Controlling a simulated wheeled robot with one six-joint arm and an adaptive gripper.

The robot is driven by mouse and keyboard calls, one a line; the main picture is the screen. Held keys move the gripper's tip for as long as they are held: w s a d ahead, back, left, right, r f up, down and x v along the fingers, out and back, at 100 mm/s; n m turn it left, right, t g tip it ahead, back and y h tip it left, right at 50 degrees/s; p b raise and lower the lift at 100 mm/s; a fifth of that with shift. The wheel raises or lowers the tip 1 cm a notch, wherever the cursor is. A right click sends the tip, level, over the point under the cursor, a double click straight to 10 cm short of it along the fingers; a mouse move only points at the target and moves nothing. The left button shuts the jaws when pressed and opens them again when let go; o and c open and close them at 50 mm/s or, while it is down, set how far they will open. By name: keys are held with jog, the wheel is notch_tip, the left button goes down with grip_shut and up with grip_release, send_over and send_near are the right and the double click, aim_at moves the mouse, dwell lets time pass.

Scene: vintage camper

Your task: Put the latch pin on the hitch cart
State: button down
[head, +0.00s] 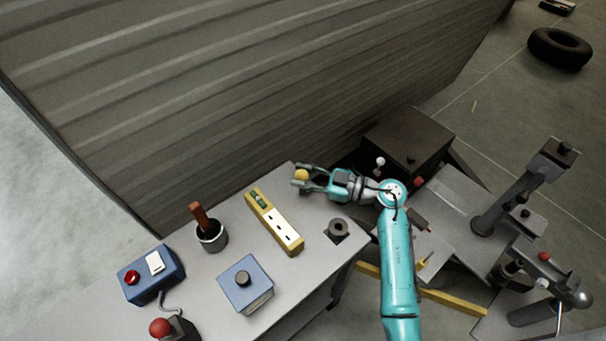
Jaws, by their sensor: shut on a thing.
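My gripper (302,177) is at the back edge of the grey worktable (205,282). It is shut on a small yellow rounded piece (302,175), which fits the latch pin; the fingers hide part of it. I cannot tell whether it touches the tabletop. At the right, beyond my arm, a grey flat-topped platform (446,199) carries a tilted dark post; it may be the hitch cart, but I cannot be sure.
A corrugated wall (230,90) rises behind. A dark box (409,143) stands beyond my arm.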

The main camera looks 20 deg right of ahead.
jog(key=c, duration=0.8)
grip_release()
jog(key=shift+o, duration=0.2)
jog(key=shift+r, duration=0.1)
jog(key=v, duration=1.2)
jog(key=shift+s, duration=0.1)
